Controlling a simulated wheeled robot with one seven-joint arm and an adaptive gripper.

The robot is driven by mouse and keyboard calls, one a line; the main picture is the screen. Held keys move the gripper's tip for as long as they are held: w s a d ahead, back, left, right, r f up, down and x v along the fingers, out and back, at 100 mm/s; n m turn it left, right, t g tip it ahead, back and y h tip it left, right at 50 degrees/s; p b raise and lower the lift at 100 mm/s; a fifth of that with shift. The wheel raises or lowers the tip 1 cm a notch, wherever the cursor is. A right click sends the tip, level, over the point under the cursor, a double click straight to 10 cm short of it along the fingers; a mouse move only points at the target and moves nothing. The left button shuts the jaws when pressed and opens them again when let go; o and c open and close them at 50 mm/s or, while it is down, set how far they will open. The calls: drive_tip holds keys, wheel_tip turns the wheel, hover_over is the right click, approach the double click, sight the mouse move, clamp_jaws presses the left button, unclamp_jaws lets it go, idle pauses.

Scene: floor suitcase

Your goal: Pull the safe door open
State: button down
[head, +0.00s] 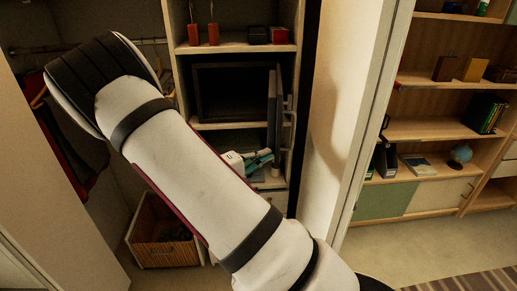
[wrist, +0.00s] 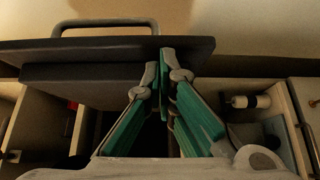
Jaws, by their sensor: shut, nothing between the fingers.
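The dark safe (head: 232,92) sits in a shelf compartment in the head view, its front showing as a dark opening. Its door (head: 273,112) stands swung out at the right side, seen nearly edge-on, with a handle (head: 290,108) on its outer face. In the wrist view the door (wrist: 100,75) is a thick dark slab across the upper left, with the handle (wrist: 105,23) beyond it. My gripper (wrist: 165,68) is shut and empty, its tips close to the door's inner side near the free edge; contact is unclear. It also shows below the door in the head view (head: 262,160).
Shelves (head: 232,47) hold small items above. A wicker basket (head: 165,250) stands on the floor at lower left. A white wall edge (head: 345,120) stands just right of the door. A bookcase (head: 430,130) is farther right. My arm hides part of the closet.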

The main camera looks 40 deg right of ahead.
drive_tip(key=s+d+p, duration=0.1)
drive_tip(key=s+d, duration=0.1)
drive_tip(key=s, duration=0.1)
drive_tip(key=shift+s+d+r+p, duration=0.15)
drive_tip(key=shift+d+p, duration=0.25)
drive_tip(key=shift+s+d+p, duration=0.35)
drive_tip(key=shift+s+d, duration=0.05)
drive_tip(key=shift+d, duration=0.25)
drive_tip(key=b, duration=0.2)
approach(278, 156)
drive_tip(key=shift+s+a+r, duration=0.1)
drive_tip(key=shift+s+a, duration=0.7)
drive_tip(key=shift+a, duration=0.3)
